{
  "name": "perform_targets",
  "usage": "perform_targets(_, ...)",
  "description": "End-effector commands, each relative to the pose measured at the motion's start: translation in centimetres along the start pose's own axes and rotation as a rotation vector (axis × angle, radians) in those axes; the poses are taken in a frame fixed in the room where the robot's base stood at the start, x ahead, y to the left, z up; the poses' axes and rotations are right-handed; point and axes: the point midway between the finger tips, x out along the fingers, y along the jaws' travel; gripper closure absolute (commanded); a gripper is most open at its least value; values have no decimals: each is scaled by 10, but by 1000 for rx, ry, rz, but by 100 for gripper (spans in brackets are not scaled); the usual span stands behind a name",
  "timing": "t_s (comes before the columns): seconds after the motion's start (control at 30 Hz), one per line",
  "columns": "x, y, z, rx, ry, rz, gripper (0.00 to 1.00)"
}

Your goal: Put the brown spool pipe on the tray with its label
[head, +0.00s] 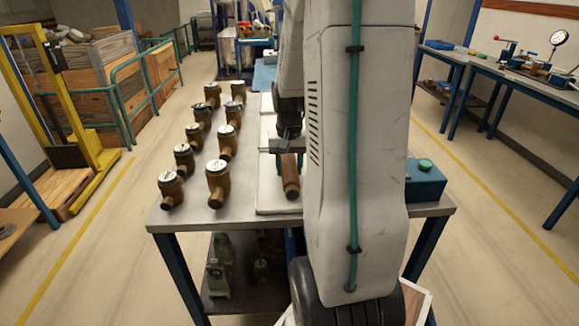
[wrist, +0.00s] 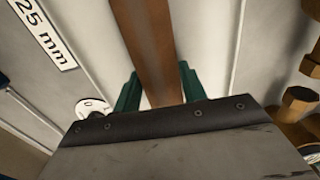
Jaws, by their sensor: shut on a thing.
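The brown spool pipe (head: 291,178) is over the pale tray (head: 266,203) on the bench, beside my arm. My gripper (head: 290,153) is shut on it. In the wrist view the pipe (wrist: 150,45) runs between the two green fingers of my gripper (wrist: 159,90). A white label reading "25 mm" (wrist: 42,32) lies on the pale ridged surface, left of the pipe in that view. I cannot tell whether the pipe touches the tray. My arm hides the tray's right part in the head view, and any other labels are not readable.
Several brass meters (head: 217,180) stand in two rows on the bench (head: 205,217), left of the tray. A blue box with a green button (head: 425,181) sits at the bench's right edge. Brass parts (wrist: 297,105) show at the right of the wrist view.

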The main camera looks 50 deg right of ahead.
Motion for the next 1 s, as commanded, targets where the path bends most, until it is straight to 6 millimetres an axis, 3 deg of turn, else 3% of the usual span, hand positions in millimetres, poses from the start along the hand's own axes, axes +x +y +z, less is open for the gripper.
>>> perform_targets(0.13,3,0,0,0,0,0,100)
perform_targets(0.17,3,0,0,0,-1,0,56)
perform_targets(0.23,3,0,0,0,-1,0,37)
perform_targets(0.63,-5,0,0,0,2,0,37)
perform_targets(1.0,-80,0,0,0,5,0,37)
